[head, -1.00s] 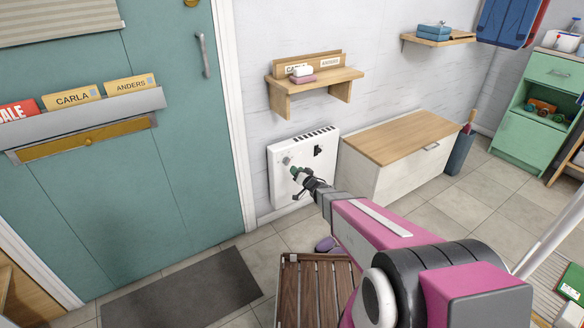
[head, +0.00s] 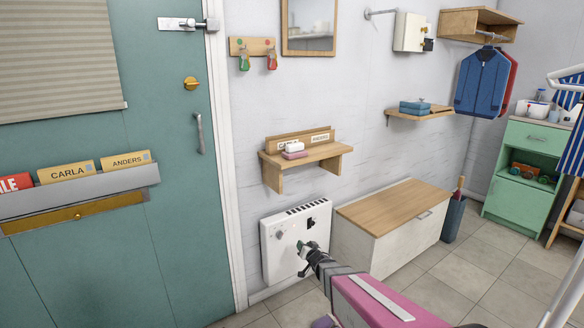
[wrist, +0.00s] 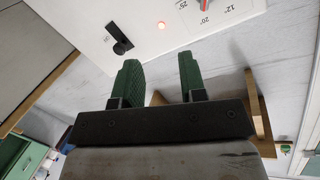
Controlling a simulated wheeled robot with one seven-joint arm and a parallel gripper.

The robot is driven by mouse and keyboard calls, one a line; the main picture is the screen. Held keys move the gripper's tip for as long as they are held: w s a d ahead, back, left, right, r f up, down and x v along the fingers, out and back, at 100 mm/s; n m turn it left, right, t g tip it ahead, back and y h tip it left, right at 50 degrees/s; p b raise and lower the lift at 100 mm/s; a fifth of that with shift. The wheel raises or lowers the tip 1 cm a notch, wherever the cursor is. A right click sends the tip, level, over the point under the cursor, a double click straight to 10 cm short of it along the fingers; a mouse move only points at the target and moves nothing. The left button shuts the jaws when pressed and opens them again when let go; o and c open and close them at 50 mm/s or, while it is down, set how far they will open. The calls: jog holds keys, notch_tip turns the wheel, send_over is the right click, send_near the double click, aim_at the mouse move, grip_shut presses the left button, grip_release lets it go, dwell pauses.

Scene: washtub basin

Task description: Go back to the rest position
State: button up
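My gripper (head: 302,247) is in front of the white wall heater (head: 270,257) in the head view. In the wrist view its two green fingers (wrist: 160,60) stand apart with nothing between them. The fingers look clear of the heater's front. The heater's round knob (head: 278,234) is left of my gripper in the head view.
A wooden shelf (head: 325,153) hangs above the heater. A white bench with a wooden top (head: 385,208) stands to its right. The teal door (head: 90,245) with a letter holder (head: 80,200) is at left. Tiled floor (head: 470,265) is open at right.

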jog(key=s+d+r+m+g+h, duration=0.25)
jog(key=s+d+g+h, duration=0.35)
jog(key=d, duration=0.5)
jog(key=s+d+r+n+g, duration=0.1)
jog(key=s+g, duration=0.3)
jog(key=s, duration=0.6)
jog(key=s+d+r+n+g, duration=0.1)
jog(key=s+r+g, duration=0.3)
jog(key=s, duration=0.6)
jog(key=shift+n+g, duration=0.5)
jog(key=shift+n, duration=0.05)
jog(key=shift+d, duration=0.1)
